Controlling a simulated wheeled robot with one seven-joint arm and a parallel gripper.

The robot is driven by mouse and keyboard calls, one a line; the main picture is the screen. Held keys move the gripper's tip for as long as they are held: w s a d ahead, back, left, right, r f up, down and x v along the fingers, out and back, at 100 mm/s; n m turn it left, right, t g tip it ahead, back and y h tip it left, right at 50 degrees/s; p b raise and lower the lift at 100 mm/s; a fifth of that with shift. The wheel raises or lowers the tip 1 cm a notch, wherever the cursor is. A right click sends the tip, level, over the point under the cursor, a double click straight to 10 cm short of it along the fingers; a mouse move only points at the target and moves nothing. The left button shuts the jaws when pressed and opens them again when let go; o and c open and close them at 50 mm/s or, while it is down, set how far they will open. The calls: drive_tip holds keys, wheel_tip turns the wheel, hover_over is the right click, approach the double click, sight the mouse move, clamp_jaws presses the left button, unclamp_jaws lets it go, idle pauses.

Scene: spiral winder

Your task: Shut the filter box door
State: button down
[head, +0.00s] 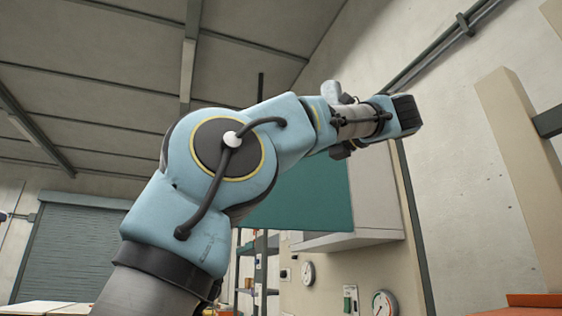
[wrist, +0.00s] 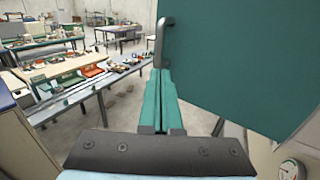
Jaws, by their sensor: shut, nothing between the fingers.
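The filter box door is a flat teal panel (head: 300,195), standing open from the pale grey filter box (head: 378,190) on the wall. In the wrist view the door (wrist: 245,60) fills the upper right, with a grey bar handle (wrist: 160,40) at its left edge. My gripper (wrist: 166,76) has teal fingers that lie together, shut and empty, just below the handle in the picture. I cannot tell whether they touch the door. In the head view my arm crosses in front of the door and hides part of it; the fingers are not clear there.
Below the box, round gauges (head: 384,303) are on the wall panel. A shelf rack (head: 258,265) stands to the left of it. In the wrist view a long workbench (wrist: 75,85) with several small items lies at left. Open floor shows beyond it.

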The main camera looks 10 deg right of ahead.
drive_tip(key=p+x, duration=0.4)
drive_tip(key=x, duration=0.8)
drive_tip(key=shift+w+a, duration=0.25)
drive_tip(key=shift+a, duration=0.05)
